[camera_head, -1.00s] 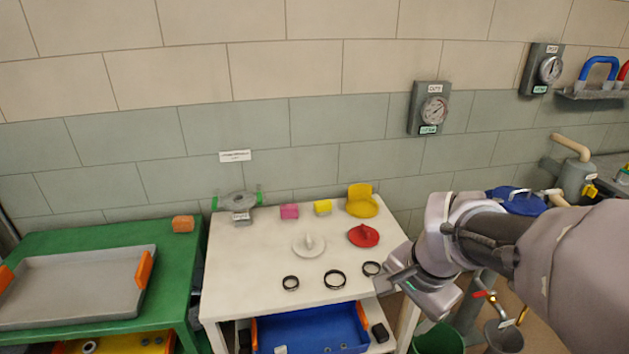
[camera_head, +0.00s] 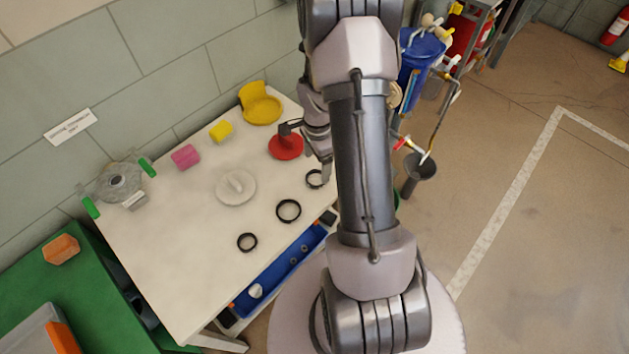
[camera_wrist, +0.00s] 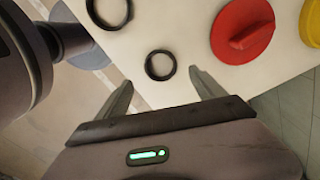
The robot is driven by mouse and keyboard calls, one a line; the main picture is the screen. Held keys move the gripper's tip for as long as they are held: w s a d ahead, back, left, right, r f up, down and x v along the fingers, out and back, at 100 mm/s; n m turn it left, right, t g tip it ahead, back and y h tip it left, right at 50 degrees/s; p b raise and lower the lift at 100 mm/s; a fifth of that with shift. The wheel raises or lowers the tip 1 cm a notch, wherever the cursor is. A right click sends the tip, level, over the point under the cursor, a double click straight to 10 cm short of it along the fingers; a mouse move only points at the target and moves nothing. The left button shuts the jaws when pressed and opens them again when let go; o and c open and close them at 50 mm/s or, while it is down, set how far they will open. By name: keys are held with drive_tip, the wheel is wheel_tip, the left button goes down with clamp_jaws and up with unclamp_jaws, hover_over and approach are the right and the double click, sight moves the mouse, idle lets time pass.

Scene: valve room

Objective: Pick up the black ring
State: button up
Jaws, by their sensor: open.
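Three black rings lie flat on the white table in the head view: a small one at front left (camera_head: 238,243), a larger one in the middle (camera_head: 278,211), and a small one at right (camera_head: 307,179), partly beside my arm. In the wrist view, one small ring (camera_wrist: 148,66) lies just beyond and between the fingertips of my gripper (camera_wrist: 160,79). A larger ring (camera_wrist: 91,12) is cut off at the upper edge. My gripper is open and empty above the table. In the head view, my arm largely hides it.
A red disc with a handle (camera_head: 286,147) is close to my gripper. A pale disc (camera_head: 236,196), pink block (camera_head: 185,157), yellow block (camera_head: 221,131), yellow part (camera_head: 261,111) and grey valve body (camera_head: 119,181) share the white table (camera_head: 175,255). A blue bin (camera_head: 262,287) is below.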

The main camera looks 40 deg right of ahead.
sight(316, 180)
wheel_tip(316, 180, down, 6)
drive_tip(key=b, duration=0.3)
drive_tip(key=shift+f, duration=0.15)
